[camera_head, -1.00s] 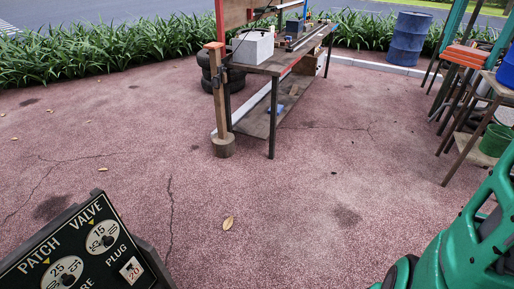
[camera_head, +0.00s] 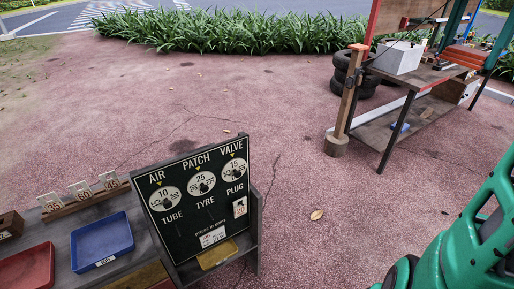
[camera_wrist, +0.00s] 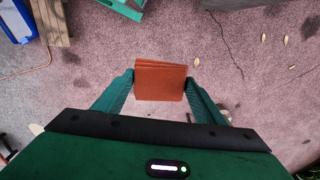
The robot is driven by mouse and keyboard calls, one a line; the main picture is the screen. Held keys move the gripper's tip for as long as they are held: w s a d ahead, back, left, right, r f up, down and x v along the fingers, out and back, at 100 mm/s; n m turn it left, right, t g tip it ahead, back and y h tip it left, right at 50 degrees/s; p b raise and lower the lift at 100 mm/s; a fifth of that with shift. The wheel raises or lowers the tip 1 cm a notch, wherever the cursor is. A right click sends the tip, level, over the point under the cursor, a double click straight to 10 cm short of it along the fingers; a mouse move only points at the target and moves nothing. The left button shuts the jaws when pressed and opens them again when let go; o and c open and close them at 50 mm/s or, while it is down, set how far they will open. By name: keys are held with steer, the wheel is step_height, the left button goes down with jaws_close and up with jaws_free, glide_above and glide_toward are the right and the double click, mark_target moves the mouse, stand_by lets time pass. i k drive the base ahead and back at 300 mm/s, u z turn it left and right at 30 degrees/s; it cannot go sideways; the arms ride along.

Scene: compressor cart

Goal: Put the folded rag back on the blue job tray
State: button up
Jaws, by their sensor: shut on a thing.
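The folded rag (camera_wrist: 160,84) is an orange-brown folded piece in the wrist view. My gripper (camera_wrist: 159,79) is shut on it, with a green finger at each side, and holds it over the ground. The blue job tray (camera_head: 102,241) lies flat on a grey bench at the lower left of the head view. It looks empty apart from a small white label on its front. My gripper and the rag do not show in the head view.
A red tray (camera_head: 28,270) lies left of the blue one. A black price board (camera_head: 205,195) stands upright just right of it, and small number cards (camera_head: 82,190) line the bench's back edge. A workbench (camera_head: 410,82) stands at the back right. Open paving lies between.

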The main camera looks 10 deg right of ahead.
mark_target(104, 243)
steer(key=u, duration=1.75)
steer(key=i, duration=0.5)
steer(key=u, duration=0.1)
steer(key=k, duration=0.85)
steer(key=u, duration=0.15)
steer(key=i, duration=0.9)
steer(key=z, duration=0.1)
